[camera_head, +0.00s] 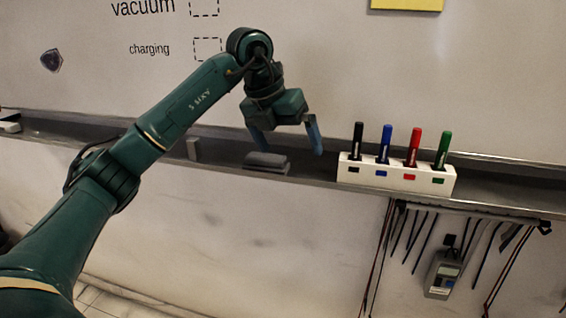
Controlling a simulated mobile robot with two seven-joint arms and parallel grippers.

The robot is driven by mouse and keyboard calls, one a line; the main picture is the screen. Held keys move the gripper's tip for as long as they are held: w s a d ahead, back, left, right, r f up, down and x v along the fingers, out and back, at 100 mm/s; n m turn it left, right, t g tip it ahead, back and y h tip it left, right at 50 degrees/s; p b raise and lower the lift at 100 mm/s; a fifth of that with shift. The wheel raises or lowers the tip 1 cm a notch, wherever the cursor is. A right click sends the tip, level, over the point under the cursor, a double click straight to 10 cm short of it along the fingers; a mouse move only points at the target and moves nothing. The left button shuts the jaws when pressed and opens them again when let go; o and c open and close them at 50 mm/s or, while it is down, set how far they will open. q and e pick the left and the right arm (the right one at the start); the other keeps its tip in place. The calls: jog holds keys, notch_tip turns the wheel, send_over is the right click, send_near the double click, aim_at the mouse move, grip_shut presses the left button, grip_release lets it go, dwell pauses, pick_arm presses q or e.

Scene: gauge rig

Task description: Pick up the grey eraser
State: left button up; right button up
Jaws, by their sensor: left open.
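The grey eraser (266,163) lies on the ledge under the whiteboard, near the middle of the view. My left gripper (290,150) comes in from the left, its fingers pointing down and spread apart. It is open with nothing between the fingers. It is above and slightly right of the eraser, one finger close to the eraser's top and the other to its right. Whether the near finger touches the eraser I cannot tell. My right gripper is not in view.
A white holder (396,178) with black, blue, red and green markers (413,146) stands on the ledge (500,192) right of my gripper. A small grey block (193,149) stands to the left. Cables and a meter (442,275) hang below the ledge.

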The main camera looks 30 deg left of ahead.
pick_arm(q)
jog(key=a+r+n+y, duration=0.2)
jog(key=a+r+y, duration=0.1)
jog(key=a+r, duration=0.3)
send_over(266, 156)
jog(key=s, duration=0.1)
notch_tip(266, 156, down, 7)
jog(key=shift+a+f, duration=0.1)
jog(key=shift+f, duration=0.1)
jog(key=x, duration=0.2)
jog(key=p+x, duration=0.1)
jog(key=x, duration=0.2)
jog(key=shift+s+f, duration=0.25)
jog(key=shift+f, duration=0.15)
jog(key=c, duration=0.6)
